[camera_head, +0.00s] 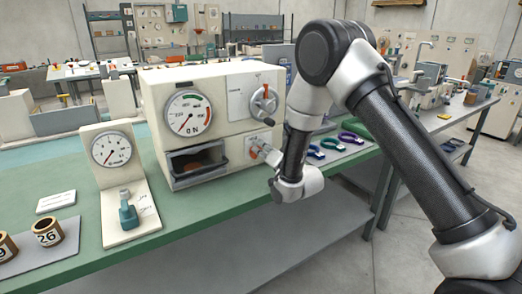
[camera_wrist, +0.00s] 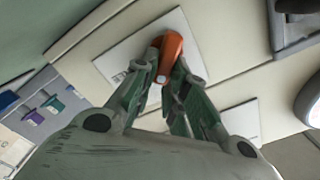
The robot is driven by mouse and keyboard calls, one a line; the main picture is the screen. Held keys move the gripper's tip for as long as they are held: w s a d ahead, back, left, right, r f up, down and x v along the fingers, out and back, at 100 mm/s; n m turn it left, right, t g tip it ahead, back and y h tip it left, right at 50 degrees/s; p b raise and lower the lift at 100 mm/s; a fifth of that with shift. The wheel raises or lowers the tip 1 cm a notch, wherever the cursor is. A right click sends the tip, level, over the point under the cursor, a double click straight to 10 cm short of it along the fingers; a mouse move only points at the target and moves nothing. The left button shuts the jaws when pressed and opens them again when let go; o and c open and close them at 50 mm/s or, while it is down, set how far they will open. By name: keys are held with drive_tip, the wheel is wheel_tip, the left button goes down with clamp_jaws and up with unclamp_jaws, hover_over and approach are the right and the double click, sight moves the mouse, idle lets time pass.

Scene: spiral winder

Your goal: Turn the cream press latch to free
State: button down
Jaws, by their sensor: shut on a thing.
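The cream press (camera_head: 215,90) stands on the green bench, with a round dial, a dark open drawer or slot and controls on its right part. My gripper (camera_wrist: 169,72) is at the lower right of its front. Its two fingers are shut on an orange latch lever (camera_wrist: 171,46), one finger on each side. The lever sits in front of a white label plate (camera_wrist: 125,58), whose text is too small to read. In the head view my gripper (camera_head: 264,151) and wrist largely cover the latch, so its setting cannot be told there.
Above the latch is a rotary knob (camera_head: 263,103) with a red tip. A smaller gauge stand (camera_head: 113,150) with a teal lever is to the left. Numbered spools (camera_head: 47,232) lie on a grey tray at front left. Coloured clamp-like tools (camera_head: 331,144) lie right of my wrist.

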drive_tip(key=m, duration=0.4)
drive_tip(key=shift+w+d+f+m, duration=0.15)
drive_tip(key=shift+d+f+m, duration=0.1)
drive_tip(key=shift+f+m, duration=0.1)
drive_tip(key=m, duration=0.4)
drive_tip(key=shift+f, duration=0.4)
drive_tip(key=c, duration=1.4)
unclamp_jaws()
drive_tip(key=shift+c, duration=0.2)
drive_tip(key=shift+d, duration=0.1)
drive_tip(key=v, duration=1.2)
